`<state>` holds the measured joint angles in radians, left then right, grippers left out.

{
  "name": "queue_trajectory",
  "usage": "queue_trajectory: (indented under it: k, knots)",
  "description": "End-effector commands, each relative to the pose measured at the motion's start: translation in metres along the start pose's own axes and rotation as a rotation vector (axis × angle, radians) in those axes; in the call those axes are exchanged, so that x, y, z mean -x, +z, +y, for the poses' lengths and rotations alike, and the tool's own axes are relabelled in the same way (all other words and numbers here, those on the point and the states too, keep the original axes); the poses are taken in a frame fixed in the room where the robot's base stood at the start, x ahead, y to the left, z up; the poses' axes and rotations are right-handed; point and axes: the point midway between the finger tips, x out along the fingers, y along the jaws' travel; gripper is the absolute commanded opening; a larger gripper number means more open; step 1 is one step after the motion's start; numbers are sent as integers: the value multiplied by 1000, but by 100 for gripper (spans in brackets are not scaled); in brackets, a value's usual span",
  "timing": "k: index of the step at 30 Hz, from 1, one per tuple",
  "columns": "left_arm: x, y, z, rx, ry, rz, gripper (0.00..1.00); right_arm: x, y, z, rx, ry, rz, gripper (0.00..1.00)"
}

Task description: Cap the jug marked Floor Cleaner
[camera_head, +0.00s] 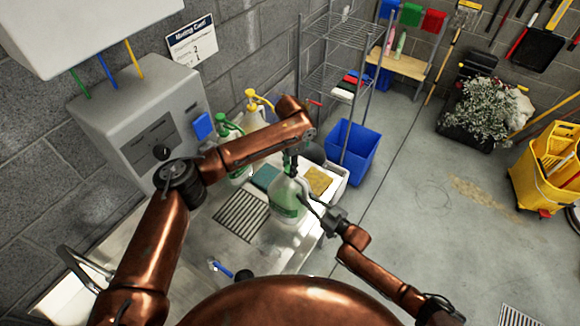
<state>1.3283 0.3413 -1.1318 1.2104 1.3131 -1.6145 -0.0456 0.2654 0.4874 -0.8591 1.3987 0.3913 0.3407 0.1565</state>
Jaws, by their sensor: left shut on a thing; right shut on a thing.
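A translucent jug (287,203) with a green label stands upright near the front right of the steel counter. Its label is too small to read. My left gripper (291,168) points down directly over the jug's mouth. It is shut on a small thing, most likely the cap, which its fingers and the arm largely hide. I cannot tell whether that thing touches the neck. My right gripper (318,207) reaches in from the right and is shut on the jug at its handle side. The exact contact is hard to see.
Behind stand a jug with a green pump (226,130) and one with a yellow pump (257,104). A blue bin (352,150) stands beyond the counter.

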Motion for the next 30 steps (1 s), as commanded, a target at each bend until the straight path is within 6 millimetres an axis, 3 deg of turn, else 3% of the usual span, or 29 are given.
queue_trajectory:
  k: [7,11,12,18,21,30]
  knots:
    - [-1,0,0,-411,3,1,1,0,1,0,0,1,-3,0]
    - [0,0,0,-398,2,0,1,0,1,0,0,1,-3,0]
    - [0,0,0,-397,2,0,32,0,1,0,0,1,-3,0]
    - [0,0,0,-396,2,0,46,0,1,0,0,1,-3,0]
    - [0,0,0,-395,2,0,51,0,1,0,0,1,-3,0]
    - [3,0,-1,-394,1,1,51,0,1,0,0,1,-3,0]
